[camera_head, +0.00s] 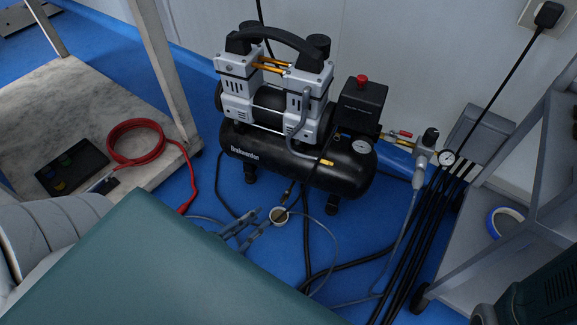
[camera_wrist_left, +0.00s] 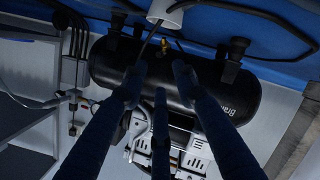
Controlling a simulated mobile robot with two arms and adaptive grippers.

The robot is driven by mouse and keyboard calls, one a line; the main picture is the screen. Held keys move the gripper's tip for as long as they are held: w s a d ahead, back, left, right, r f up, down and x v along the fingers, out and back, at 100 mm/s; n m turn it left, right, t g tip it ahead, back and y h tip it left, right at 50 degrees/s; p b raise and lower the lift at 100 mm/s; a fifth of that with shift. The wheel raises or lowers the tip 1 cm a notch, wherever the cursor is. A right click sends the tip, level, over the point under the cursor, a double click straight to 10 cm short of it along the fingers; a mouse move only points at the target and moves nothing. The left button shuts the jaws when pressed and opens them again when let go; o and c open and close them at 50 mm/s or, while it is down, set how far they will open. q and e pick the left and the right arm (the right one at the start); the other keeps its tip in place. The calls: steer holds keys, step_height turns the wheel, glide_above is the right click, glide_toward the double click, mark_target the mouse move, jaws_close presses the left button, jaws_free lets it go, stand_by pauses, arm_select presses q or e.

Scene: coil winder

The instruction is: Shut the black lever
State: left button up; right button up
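A black air compressor (camera_head: 250,145) with a silver motor stands on the blue floor; its black tank (camera_wrist_left: 120,65) appears upside down in the left wrist view. I cannot clearly pick out a black lever. A small red lever (camera_head: 401,133) sits on the outlet pipe. The fingers (camera_wrist_left: 158,78) reach toward the tank's underside in the wrist view. My right gripper is not seen.
Black hoses (camera_head: 410,240) run down the right. A cart (camera_head: 480,270) stands right; a table (camera_head: 60,90) with a red coil (camera_head: 135,125) stands left.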

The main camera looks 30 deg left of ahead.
mark_target(285, 196)
arm_select(q)
steer(key=b+x, duration=0.5)
steer(key=x, duration=0.3)
steer(key=shift+w+f, duration=0.15)
steer(key=shift+w, duration=0.2)
steer(key=shift+w+d, duration=0.15)
steer(key=shift+w, duration=0.3)
jaws_close()
